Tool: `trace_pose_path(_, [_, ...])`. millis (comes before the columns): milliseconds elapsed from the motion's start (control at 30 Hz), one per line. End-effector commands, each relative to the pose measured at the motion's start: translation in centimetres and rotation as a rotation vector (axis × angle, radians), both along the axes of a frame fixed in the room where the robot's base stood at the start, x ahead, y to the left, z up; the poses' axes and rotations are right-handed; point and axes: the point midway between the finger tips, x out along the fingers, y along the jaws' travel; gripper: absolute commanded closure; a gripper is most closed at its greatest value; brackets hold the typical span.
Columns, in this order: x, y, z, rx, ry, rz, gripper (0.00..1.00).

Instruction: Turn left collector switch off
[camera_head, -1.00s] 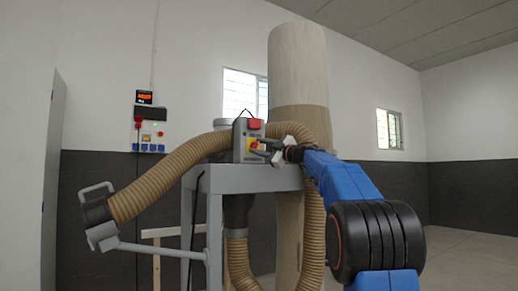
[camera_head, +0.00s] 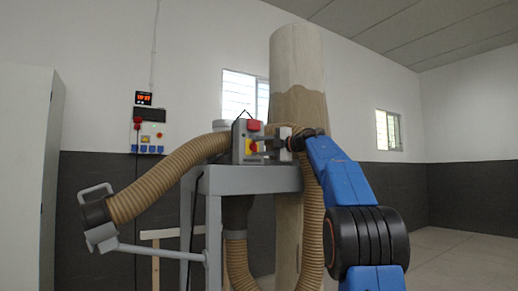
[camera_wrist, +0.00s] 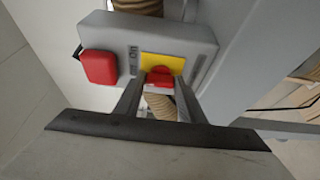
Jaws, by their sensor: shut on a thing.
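The grey switch box (camera_head: 239,143) stands on top of the grey collector stand (camera_head: 240,181). It carries a red rotary knob on a yellow plate (camera_head: 251,147), and a large red button (camera_head: 254,125) at its top. In the wrist view the red knob (camera_wrist: 160,77) sits on the yellow plate (camera_wrist: 176,62), with the large red button (camera_wrist: 99,67) to its left. The word "On" shows beside the plate. My gripper (camera_wrist: 160,76) has its fingertips on either side of the red knob and is shut on it. In the head view my gripper (camera_head: 262,143) reaches the box from the right.
A ribbed tan hose (camera_head: 165,180) runs left to a grey nozzle (camera_head: 97,215). Another hose (camera_head: 312,230) hangs beside the tall filter bag (camera_head: 297,70). A wall panel (camera_head: 149,136) with sockets is behind at left. Open floor lies at right.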

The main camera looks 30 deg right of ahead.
Motion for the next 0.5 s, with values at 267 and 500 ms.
trace_pose_path(267, [0.06,0.03,-0.23,-0.016,0.004,0.002,0.86])
trace_pose_path(500, [0.06,0.05,-0.24,-0.016,0.004,0.003,0.59])
